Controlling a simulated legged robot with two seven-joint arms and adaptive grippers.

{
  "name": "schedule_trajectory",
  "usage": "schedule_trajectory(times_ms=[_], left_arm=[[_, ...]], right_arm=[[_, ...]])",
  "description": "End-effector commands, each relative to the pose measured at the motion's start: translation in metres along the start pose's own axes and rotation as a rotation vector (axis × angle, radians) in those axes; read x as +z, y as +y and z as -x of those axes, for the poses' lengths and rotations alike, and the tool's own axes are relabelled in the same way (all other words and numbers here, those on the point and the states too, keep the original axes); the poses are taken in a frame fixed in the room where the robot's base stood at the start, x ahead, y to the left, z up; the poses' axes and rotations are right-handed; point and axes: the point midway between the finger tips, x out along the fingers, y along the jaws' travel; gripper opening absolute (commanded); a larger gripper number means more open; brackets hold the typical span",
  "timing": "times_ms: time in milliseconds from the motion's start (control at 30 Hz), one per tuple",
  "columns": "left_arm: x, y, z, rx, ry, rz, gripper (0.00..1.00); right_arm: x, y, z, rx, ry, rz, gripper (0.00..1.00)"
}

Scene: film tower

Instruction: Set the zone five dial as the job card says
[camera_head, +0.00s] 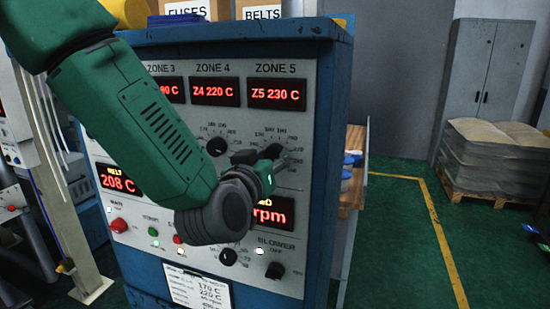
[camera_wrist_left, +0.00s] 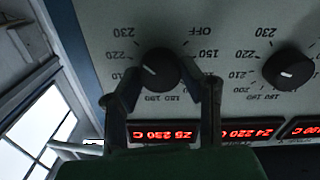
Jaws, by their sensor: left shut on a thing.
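The zone five dial (camera_wrist_left: 160,68) is a black knob on the grey panel, ringed by printed numbers. In the left wrist view, which is upside down, its white mark points up-left, towards the 220 and 230 labels. My left gripper (camera_wrist_left: 163,88) is shut on this dial, a finger on each side. In the head view my left gripper (camera_head: 268,162) is at the panel and hides part of the dial. The zone five display (camera_head: 277,94) reads Z5 230 C. The job card (camera_head: 198,289) is low on the panel; its lines include 170 C and 220 C, the rest unclear.
The zone four dial (camera_head: 216,147) stands close beside, under a display reading Z4 220 C. Below are a blower knob (camera_head: 274,271), another knob (camera_head: 228,257) and a red button (camera_head: 119,225). Stacked sacks (camera_head: 495,155) and a cabinet (camera_head: 485,80) stand right.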

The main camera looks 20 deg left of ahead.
Motion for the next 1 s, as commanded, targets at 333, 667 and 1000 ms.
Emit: schedule_trajectory(times_ms=[333, 667, 1000], left_arm=[[0.0, 0.006, 0.0, 0.02, 0.003, 0.039, 0.05], [0.002, 0.006, 0.0, 0.021, 0.008, 0.24, 0.05], [0.002, 0.005, 0.0, 0.021, 0.012, 0.444, 0.05]], right_arm=[[0.0, -0.001, -0.004, -0.001, 0.0, 0.002, 0.4], [0.001, -0.001, -0.022, -0.001, 0.0, 0.001, 0.4], [0.002, -0.001, -0.038, -0.001, 0.0, 0.001, 0.4]])
